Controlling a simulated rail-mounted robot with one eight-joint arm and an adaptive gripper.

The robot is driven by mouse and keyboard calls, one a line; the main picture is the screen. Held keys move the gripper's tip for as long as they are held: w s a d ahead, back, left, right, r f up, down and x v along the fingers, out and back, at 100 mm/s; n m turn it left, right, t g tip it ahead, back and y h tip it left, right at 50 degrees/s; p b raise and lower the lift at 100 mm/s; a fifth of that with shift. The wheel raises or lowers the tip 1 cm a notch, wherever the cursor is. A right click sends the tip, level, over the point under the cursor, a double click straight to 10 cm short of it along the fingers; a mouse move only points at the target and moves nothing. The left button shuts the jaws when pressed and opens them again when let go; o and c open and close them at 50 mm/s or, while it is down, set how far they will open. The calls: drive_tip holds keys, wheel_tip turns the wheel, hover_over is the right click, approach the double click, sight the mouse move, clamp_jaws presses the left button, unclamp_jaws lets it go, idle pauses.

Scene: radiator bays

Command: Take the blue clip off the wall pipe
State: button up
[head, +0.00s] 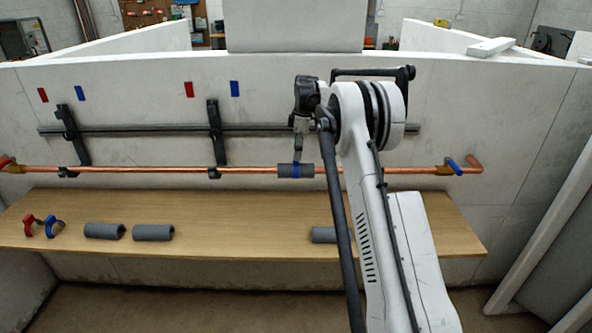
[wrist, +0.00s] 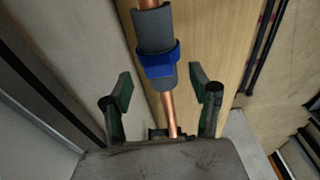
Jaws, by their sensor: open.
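The blue clip (head: 296,171) is around a grey foam sleeve (head: 312,171) on the copper wall pipe (head: 250,170). In the wrist view the blue clip (wrist: 158,62) wraps the grey sleeve (wrist: 153,30), with bare copper pipe (wrist: 169,115) below it. My gripper (head: 300,135) is just above the clip in the head view. In the wrist view my gripper (wrist: 164,90) is open, with one finger on each side of the pipe line and nothing between them touching. The clip appears slightly beyond the fingertips. The exact gap is unclear.
A wooden bench (head: 200,215) below the pipe carries a red clip (head: 29,224), another blue clip (head: 52,227) and several grey sleeves (head: 104,231). Black brackets (head: 216,133) and a dark rail (head: 150,130) are on the wall. A blue-handled valve (head: 453,165) is at the right.

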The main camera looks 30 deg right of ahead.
sight(296, 165)
drive_tip(key=f, duration=0.4)
drive_tip(key=shift+w+a+f+p, duration=0.15)
drive_tip(key=shift+w+a+p, duration=0.1)
drive_tip(key=shift+p, duration=0.1)
drive_tip(key=c, duration=1.3)
